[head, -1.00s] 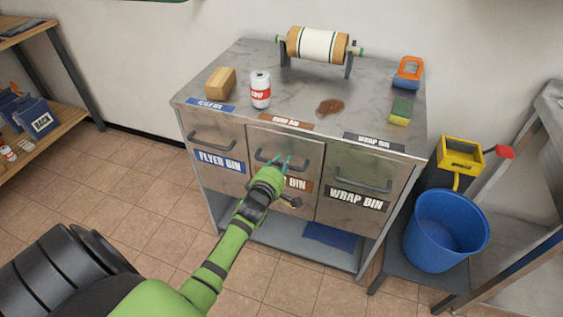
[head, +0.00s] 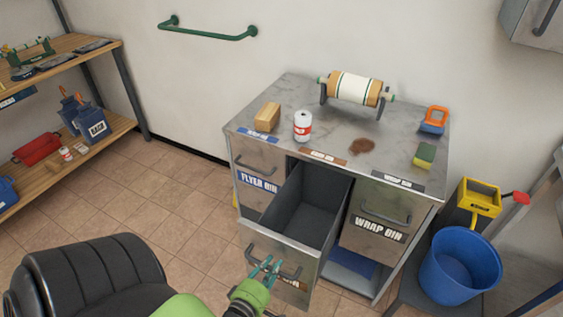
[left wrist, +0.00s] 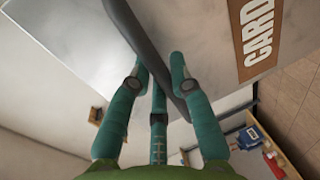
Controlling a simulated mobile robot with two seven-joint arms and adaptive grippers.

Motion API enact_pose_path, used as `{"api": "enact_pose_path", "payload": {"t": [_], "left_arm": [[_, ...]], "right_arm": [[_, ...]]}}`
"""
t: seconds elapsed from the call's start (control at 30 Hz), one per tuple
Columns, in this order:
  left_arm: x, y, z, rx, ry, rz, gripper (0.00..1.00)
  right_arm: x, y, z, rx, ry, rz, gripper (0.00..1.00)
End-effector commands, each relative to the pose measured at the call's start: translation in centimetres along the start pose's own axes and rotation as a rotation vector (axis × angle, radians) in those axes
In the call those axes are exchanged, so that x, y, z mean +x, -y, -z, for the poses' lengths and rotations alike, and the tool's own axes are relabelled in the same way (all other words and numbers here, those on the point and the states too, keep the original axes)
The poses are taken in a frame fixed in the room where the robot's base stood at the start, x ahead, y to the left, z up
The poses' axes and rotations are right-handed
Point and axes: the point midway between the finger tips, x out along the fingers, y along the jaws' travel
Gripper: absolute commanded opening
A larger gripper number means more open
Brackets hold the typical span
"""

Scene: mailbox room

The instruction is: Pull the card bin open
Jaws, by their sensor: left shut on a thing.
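The card bin (head: 312,206) is the middle drawer of the metal cabinet. It stands far out from the cabinet, and its grey inside shows empty. Its dark bar handle (head: 287,273) is on the front panel. My left gripper (head: 266,268) is at that handle, with its teal fingers around the bar. In the left wrist view the fingers (left wrist: 160,82) close on the dark handle (left wrist: 147,45), beside the brown label (left wrist: 257,38) reading CARD. My right gripper is not in view.
The flyer bin (head: 258,172) and wrap bin (head: 376,226) on either side are shut. A blue bucket (head: 459,268) stands at right.

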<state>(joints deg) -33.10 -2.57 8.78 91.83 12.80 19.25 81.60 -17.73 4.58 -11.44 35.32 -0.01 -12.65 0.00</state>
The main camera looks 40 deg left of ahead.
Motion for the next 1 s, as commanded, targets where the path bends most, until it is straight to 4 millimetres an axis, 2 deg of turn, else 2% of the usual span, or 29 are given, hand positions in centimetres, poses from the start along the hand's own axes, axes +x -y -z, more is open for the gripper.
{"api": "enact_pose_path", "payload": {"t": [0.03, 0.17, 0.4, 0.57, 0.87, 0.9, 0.93, 1.0], "left_arm": [[-1.1, -0.1, 0.1, 0.001, 0.001, -0.001, 0.0], [-3.3, 0.4, 0.1, 0.002, 0.001, -0.005, 0.0], [-5.7, 1.0, 0.1, 0.003, 0.001, -0.007, 0.0], [-6.1, 1.1, 0.0, 0.002, 0.001, -0.008, 0.0], [-6.1, 1.1, 0.0, 0.001, 0.001, -0.008, 0.0], [-6.1, 1.1, 0.0, 0.001, 0.002, -0.008, 0.37], [-6.1, 1.1, 0.0, 0.001, 0.002, -0.008, 0.46], [-6.1, 1.1, 0.0, 0.001, 0.002, -0.008, 0.46]], "right_arm": [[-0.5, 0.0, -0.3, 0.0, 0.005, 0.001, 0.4], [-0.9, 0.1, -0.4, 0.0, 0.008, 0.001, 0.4], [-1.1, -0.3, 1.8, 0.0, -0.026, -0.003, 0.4], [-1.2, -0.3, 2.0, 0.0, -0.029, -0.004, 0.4], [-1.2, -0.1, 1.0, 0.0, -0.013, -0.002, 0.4], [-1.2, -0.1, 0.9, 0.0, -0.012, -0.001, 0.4], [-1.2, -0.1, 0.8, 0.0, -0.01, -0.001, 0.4], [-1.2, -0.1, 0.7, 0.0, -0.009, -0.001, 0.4]]}}
